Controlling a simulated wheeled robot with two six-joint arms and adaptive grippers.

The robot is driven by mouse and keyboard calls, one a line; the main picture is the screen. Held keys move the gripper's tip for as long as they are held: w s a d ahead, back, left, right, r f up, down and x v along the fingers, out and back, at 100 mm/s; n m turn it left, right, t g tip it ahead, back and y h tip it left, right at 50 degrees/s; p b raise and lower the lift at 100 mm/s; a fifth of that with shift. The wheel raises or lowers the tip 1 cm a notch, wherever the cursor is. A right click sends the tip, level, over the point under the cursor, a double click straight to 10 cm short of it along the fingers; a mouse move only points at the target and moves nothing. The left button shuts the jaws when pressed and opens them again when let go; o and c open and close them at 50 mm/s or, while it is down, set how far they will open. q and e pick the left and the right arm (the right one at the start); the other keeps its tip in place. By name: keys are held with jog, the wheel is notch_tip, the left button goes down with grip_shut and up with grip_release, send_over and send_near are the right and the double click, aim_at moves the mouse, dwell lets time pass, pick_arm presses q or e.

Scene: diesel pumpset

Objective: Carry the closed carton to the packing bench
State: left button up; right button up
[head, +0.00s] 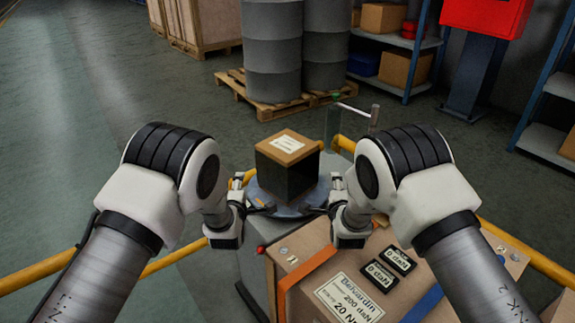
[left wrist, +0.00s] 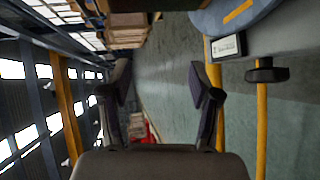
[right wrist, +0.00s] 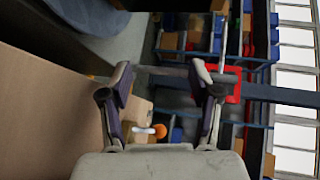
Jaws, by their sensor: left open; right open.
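The closed carton (head: 287,165), with a tan top, a white label and dark sides, sits upright on a round grey-blue plate (head: 270,205). My left gripper (head: 252,205) is open and empty at the plate's left near edge, apart from the carton. My right gripper (head: 325,207) is open and empty at its right near edge. I cannot make out which thing is the packing bench.
A large tan box (head: 335,270) with labels and an orange strap stands at the near right. Yellow rails (head: 180,257) run around the plate. Grey drums (head: 272,50) on a pallet (head: 265,107) and blue shelves (head: 400,85) stand behind. The floor at left is clear.

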pick_arm(q)
jog(key=x, duration=1.4)
jog(key=shift+w+f, duration=0.15)
jog(key=shift+f, duration=0.15)
pick_arm(e)
jog(key=x, duration=1.4)
jog(key=shift+w+f, duration=0.15)
jog(key=shift+f, duration=0.15)
pick_arm(q)
jog(key=shift+d, duration=0.5)
pick_arm(e)
jog(key=shift+a, duration=0.5)
pick_arm(q)
jog(key=shift+d+r, duration=0.1)
jog(key=shift+d, duration=0.15)
pick_arm(e)
jog(key=shift+a+r, duration=0.1)
jog(key=shift+a, duration=0.15)
pick_arm(q)
jog(key=shift+d, duration=0.1)
pick_arm(e)
jog(key=shift+a, duration=0.1)
